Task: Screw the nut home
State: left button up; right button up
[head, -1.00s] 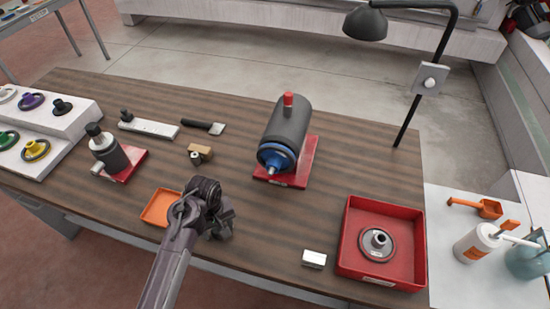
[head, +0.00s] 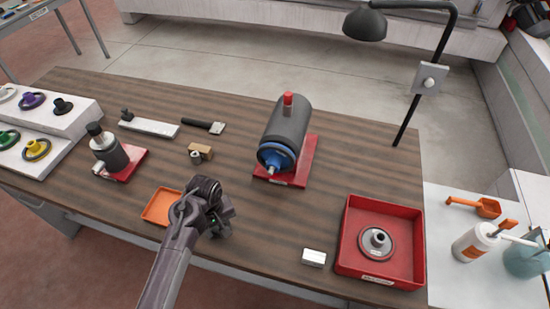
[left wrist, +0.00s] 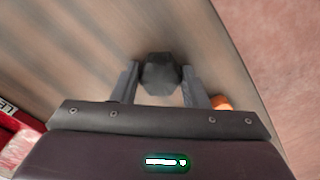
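My left gripper (head: 228,222) is over the front of the table, just right of the orange tray (head: 150,213). The left wrist view shows a dark six-sided nut (left wrist: 160,73) between its two fingertips (left wrist: 160,78), which sit close at both sides of it. The nut is hardly visible in the head view. A grey motor-like cylinder (head: 291,124) lies on a red base (head: 304,160) at mid-table. A blue flange (head: 273,155) with a short pale shaft (head: 268,170) faces the front. My right gripper is not in view.
A red bin (head: 347,247) at front right holds a grey wheel (head: 365,243). A white block (head: 313,258) lies beside it. Table between gripper and cylinder is clear.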

pick_arm(q)
jog(key=c, duration=0.3)
jog(key=shift+r, duration=3.5)
